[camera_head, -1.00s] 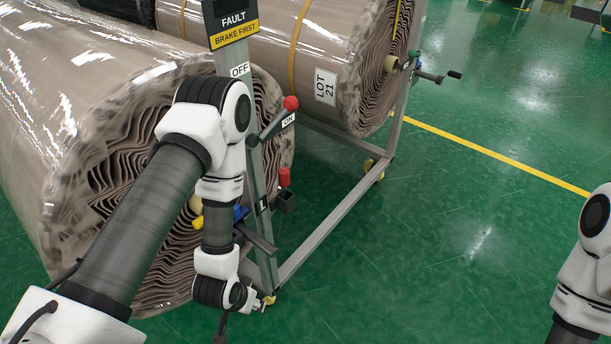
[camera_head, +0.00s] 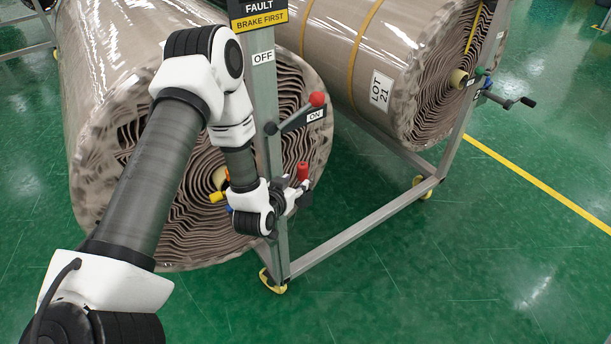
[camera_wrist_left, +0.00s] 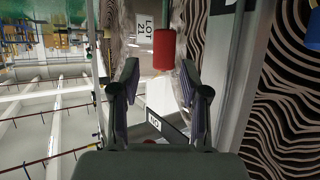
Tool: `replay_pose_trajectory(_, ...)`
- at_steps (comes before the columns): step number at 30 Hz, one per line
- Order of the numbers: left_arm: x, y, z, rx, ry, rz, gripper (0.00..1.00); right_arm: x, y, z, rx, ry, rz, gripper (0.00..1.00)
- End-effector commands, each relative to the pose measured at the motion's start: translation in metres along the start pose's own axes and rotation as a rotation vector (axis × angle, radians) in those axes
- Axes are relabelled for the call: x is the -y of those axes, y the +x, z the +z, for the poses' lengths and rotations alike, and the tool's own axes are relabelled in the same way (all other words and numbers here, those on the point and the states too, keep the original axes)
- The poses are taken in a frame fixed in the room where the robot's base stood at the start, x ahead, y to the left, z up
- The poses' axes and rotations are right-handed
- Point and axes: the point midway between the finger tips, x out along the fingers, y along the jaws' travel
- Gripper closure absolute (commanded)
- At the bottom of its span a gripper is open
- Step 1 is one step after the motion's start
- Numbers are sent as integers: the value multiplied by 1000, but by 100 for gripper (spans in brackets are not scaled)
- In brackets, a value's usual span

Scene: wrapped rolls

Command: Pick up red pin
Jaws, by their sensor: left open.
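The red pin (camera_head: 303,170) stands upright at the frame post, just below the brake lever. My left gripper (camera_wrist_left: 160,72) is open and empty, with a finger to each side of the pin's line. In the head view my left gripper (camera_head: 297,193) is small beside the post, close to the pin, and its fingers are hard to make out. My right gripper is out of view.
The brake lever with a red ball knob (camera_head: 317,99) points at the ON label, above the pin. The grey frame post (camera_head: 268,110) stands right behind my forearm. Large wrapped rolls (camera_head: 115,70) fill the left and back. Green floor (camera_head: 420,280) is free at right.

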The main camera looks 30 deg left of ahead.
Motion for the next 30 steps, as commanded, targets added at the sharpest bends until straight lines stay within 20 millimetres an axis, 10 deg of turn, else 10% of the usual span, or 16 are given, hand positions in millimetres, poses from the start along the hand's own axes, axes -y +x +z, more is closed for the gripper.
replay_pose_trajectory(15, 7, 72, -10, -31, 0, -8, 55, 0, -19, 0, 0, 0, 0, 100)
replay_pose_trajectory(23, 7, 80, -8, -29, -2, -8, 55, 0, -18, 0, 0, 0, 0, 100)
replay_pose_trajectory(27, 7, 80, -8, -29, -2, -8, 100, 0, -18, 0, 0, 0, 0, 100)
replay_pose_trajectory(30, 7, 80, -8, -29, -2, -8, 100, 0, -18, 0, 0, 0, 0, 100)
